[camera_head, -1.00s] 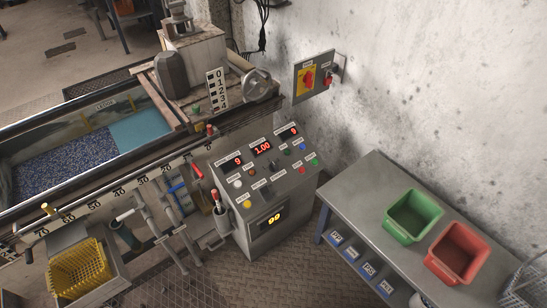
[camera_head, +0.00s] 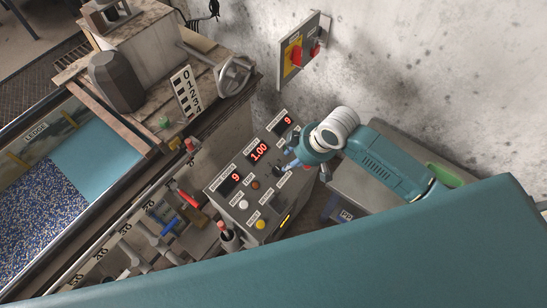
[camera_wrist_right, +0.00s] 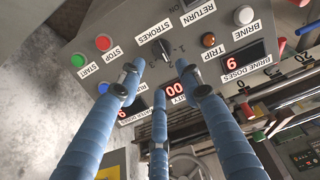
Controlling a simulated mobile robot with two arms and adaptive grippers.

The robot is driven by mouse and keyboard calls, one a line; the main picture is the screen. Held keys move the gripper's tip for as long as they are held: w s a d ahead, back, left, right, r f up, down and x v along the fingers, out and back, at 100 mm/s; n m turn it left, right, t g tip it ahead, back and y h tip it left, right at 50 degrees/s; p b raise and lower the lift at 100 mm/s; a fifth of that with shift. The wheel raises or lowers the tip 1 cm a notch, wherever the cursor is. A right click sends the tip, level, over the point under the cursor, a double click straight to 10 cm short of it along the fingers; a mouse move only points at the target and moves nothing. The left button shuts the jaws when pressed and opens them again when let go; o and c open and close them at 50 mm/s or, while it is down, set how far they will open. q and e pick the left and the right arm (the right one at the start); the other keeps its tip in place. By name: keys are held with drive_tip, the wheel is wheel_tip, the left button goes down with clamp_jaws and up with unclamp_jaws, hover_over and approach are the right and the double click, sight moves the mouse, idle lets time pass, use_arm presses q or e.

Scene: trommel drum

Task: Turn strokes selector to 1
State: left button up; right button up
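The strokes selector (camera_wrist_right: 166,51) is a small dark knob beside the STROKES label on the grey control panel (camera_wrist_right: 150,35). It shows in the right wrist view, where the panel appears upside down. I cannot read its setting. My right gripper (camera_wrist_right: 160,80) has its blue fingers spread around an empty gap, with the tips close to the selector. I cannot tell whether any tip touches the panel. In the head view my right gripper (camera_head: 288,166) is over the panel's right part, and the selector is hard to make out. My left gripper is not in view.
Red stop (camera_wrist_right: 103,42) and green start (camera_wrist_right: 91,71) buttons, an orange trip light (camera_wrist_right: 208,40) and a white brine button (camera_wrist_right: 243,15) surround the selector. Red displays (camera_head: 259,151) read 9, 1.00 and 9. A red-and-yellow wall switch (camera_head: 295,53) is behind. A grey bench (camera_head: 345,190) stands right.

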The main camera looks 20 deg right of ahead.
sight(278, 171)
drive_tip(key=b+x, duration=0.1)
drive_tip(key=x, duration=0.8)
drive_tip(key=shift+f, duration=0.2)
drive_tip(key=shift+w+a+f, duration=0.1)
drive_tip(key=shift+a+f, duration=0.05)
drive_tip(key=shift+f, duration=0.35)
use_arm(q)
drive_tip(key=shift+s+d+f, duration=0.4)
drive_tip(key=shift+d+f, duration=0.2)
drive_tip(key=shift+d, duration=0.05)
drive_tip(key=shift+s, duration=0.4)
use_arm(e)
clamp_jaws()
